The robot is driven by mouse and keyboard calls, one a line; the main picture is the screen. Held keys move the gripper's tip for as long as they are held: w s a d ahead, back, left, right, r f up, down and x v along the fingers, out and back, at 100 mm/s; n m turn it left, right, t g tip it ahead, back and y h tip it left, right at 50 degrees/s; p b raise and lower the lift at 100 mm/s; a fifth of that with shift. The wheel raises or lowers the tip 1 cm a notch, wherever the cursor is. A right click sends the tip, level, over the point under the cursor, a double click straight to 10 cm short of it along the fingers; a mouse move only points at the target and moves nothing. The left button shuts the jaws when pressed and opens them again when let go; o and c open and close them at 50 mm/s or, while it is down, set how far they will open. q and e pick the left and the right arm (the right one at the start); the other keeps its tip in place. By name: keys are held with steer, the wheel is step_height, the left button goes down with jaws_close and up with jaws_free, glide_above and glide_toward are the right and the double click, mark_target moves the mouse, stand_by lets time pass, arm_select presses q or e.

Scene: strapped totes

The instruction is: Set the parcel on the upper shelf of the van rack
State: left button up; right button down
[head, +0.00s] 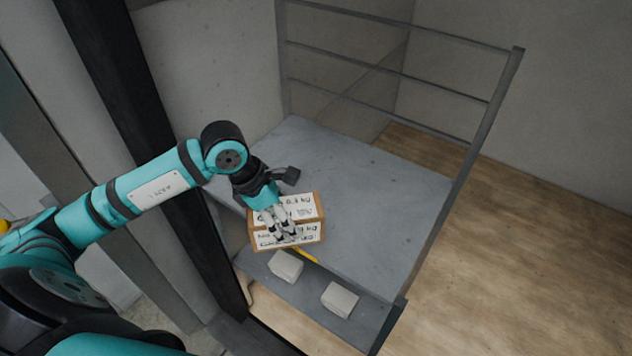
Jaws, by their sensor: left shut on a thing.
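The parcel (311,207) is a brown cardboard box with white labels printed in black. My left gripper (286,237) is shut on it from above, and its fingers hide part of the labels. The parcel is at the front left edge of the upper shelf (365,185) of the van rack, a bare grey board. I cannot tell whether the parcel touches the shelf or hangs just above it. My right gripper is not in view.
A lower shelf (312,283) holds two pale blocks, one on the left (286,266) and one on the right (339,299). A yellow strip (305,255) shows beside the parcel. Grey rails (392,71) and a post (493,110) bound the rack. The upper shelf is clear behind the parcel.

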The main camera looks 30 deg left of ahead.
arm_select(q)
steer(key=w+f+p, duration=0.1)
steer(key=w, duration=0.3)
steer(key=w+f+p, duration=0.1)
steer(key=w+p, duration=0.1)
steer(key=w, duration=0.2)
steer(key=w+a+f+p, duration=0.1)
steer(key=w+p, duration=0.1)
steer(key=w, duration=0.2)
steer(key=shift+f, duration=0.8)
steer(key=shift+f, duration=0.2)
steer(key=o, duration=1.5)
steer(key=shift+r, duration=0.1)
